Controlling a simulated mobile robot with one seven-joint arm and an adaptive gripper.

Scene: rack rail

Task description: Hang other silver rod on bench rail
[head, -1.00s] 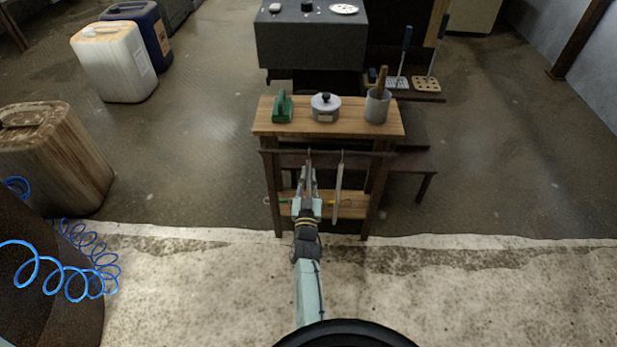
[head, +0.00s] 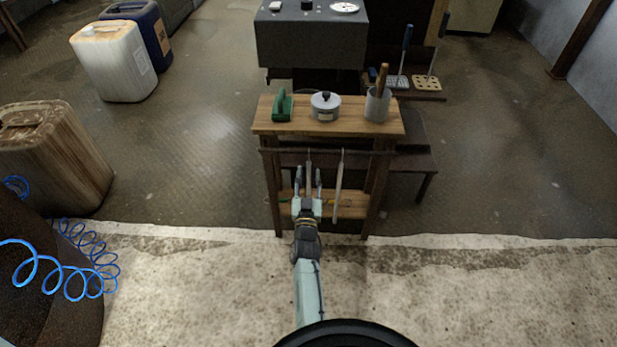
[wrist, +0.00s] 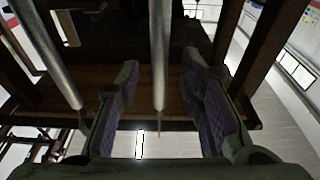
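Two silver rods hang upright, side by side, from the bench rail (head: 275,151) at the near side of the wooden bench. The left rod (head: 308,168) stands between the spread fingers of my gripper (head: 308,180). The right rod (head: 340,185) hangs a short way to the right, clear of the fingers. In the wrist view, the rod between the fingers (wrist: 159,50) has a visible gap on both sides, so my gripper (wrist: 160,100) is open. The other rod (wrist: 50,55) is at the left there. The exact hook contact at the rail is too small to tell.
The bench top (head: 300,128) holds a green block-like item (head: 282,107), a lidded pot (head: 325,107) and a grey cup (head: 377,105) with a wooden handle in it. A lower shelf (head: 350,205) is behind the rods.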

